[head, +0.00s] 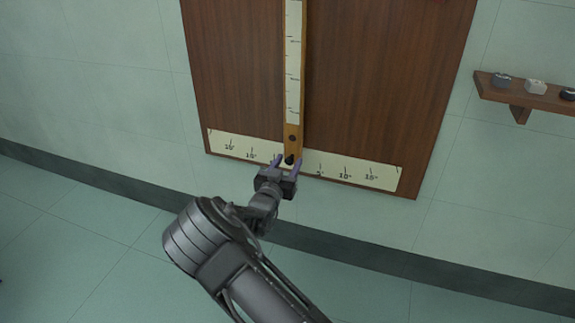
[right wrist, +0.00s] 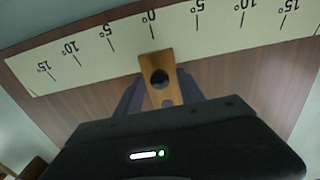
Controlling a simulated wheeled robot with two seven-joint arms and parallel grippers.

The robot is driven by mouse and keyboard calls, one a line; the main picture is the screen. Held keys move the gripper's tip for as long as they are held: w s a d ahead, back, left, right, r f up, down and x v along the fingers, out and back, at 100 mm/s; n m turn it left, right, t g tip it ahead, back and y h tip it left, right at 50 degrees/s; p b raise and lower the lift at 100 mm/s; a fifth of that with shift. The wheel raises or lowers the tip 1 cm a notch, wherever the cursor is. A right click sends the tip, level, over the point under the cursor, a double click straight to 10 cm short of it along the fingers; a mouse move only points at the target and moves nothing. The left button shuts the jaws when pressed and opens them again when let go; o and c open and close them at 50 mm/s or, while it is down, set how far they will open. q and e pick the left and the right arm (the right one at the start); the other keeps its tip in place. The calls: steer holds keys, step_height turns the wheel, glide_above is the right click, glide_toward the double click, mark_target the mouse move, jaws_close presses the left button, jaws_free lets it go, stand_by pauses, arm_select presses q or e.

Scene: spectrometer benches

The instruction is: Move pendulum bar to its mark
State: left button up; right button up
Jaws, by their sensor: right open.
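The pendulum bar (head: 293,60) is a wooden strip with a pale graduated face, hanging almost straight down on a brown board. Its lower end carries a black knob and, in the right wrist view, the bar end (right wrist: 151,61) lies close to the 0° line of the angle scale (right wrist: 110,40). The scale (head: 335,170) runs to 15° on both sides. My right gripper (head: 287,161) is open at the bar's lower end. In the right wrist view its two purple fingers (right wrist: 158,92) lie either side of the bar, with gaps. No distinct target mark shows. My left gripper is out of view.
The brown board (head: 390,70) is fixed to a pale green tiled wall. A small wooden shelf (head: 530,97) with several little objects juts out at the right. A dark skirting band (head: 400,264) runs below the board. The space around the board's lower edge is otherwise clear.

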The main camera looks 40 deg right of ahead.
jaws_close()
stand_by(0.3)
stand_by(1.1)
